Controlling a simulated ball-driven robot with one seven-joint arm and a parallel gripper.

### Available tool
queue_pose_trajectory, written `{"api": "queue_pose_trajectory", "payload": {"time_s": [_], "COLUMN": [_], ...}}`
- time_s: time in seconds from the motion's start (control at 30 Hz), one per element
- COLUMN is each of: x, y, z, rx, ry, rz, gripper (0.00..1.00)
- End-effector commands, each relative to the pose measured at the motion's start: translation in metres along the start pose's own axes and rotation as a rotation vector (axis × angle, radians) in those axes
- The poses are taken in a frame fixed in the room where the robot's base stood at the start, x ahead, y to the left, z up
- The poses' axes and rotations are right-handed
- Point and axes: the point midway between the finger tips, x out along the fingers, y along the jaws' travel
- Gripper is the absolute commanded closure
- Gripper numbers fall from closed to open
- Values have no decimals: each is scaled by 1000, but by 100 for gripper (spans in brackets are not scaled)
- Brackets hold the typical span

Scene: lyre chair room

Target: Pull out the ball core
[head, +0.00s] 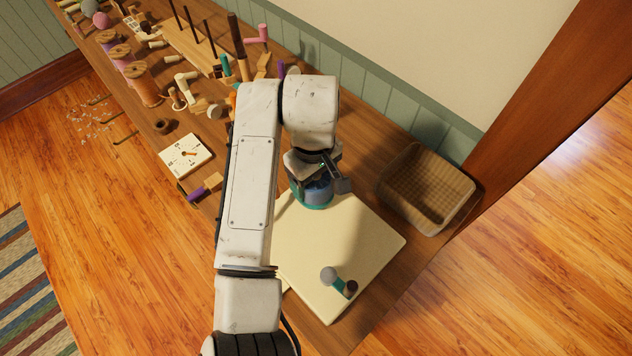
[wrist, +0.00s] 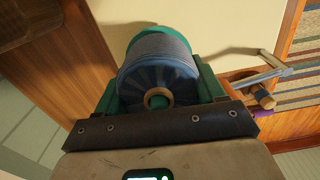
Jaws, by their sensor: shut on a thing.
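A blue-grey, ribbed cylinder (wrist: 158,62) with a radial-patterned end fills the middle of the wrist view. A wooden ring with a green centre (wrist: 157,98) sits in its near end, and a green rim shows behind it. My gripper (wrist: 160,88) is shut on this cylinder, with a green finger on each side. In the head view my gripper (head: 318,170) is above the cylinder (head: 318,192), whose teal rim is low over or on the cream board (head: 350,235); I cannot tell if it touches. Which part is the ball core is unclear.
A small grey, teal and dark brown piece (head: 340,282) lies on the board's front. A woven basket (head: 428,190) stands at the right. Spools (head: 140,82), a white dial card (head: 186,155) and several wooden parts crowd the table's left. The board's right half is mostly bare.

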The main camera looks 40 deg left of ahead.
Motion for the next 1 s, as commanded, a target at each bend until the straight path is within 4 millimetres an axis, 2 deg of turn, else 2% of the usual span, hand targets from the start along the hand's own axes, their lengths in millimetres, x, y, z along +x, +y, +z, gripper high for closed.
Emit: {"api": "queue_pose_trajectory", "payload": {"time_s": [1.0], "x": [-9], "y": [0], "z": [0], "rx": [1], "ry": [0], "rz": [0], "gripper": [68]}}
